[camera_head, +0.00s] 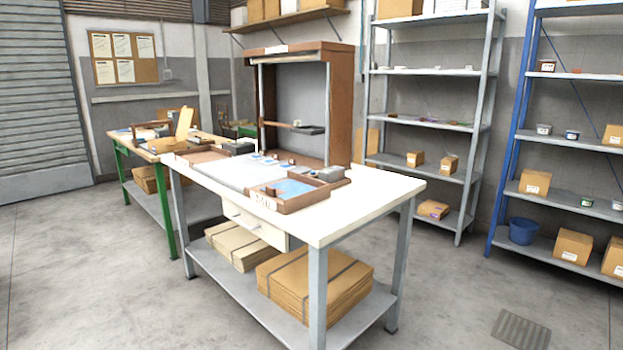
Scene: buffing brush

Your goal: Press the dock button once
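No dock button can be made out at this distance. A white-topped workbench (377,187) stands in the middle of the view. On it is a brown tray (305,200) with a blue bottom and a white label on its front. A small grey block (327,174) sits at the back right of that tray, and several tiny items around it are too small to tell. A tall brown frame (343,103) with a grey back panel rises behind, with a dark flat piece (308,130) part way up. Neither of my grippers is in view.
A green-legged bench (119,153) stands at the back left. Grey shelving (429,72) and blue-posted shelving (508,130) line the right wall. Stacked cardboard (313,283) lies on the workbench's lower shelf. Floor at the front left is clear; a grate (521,328) lies front right.

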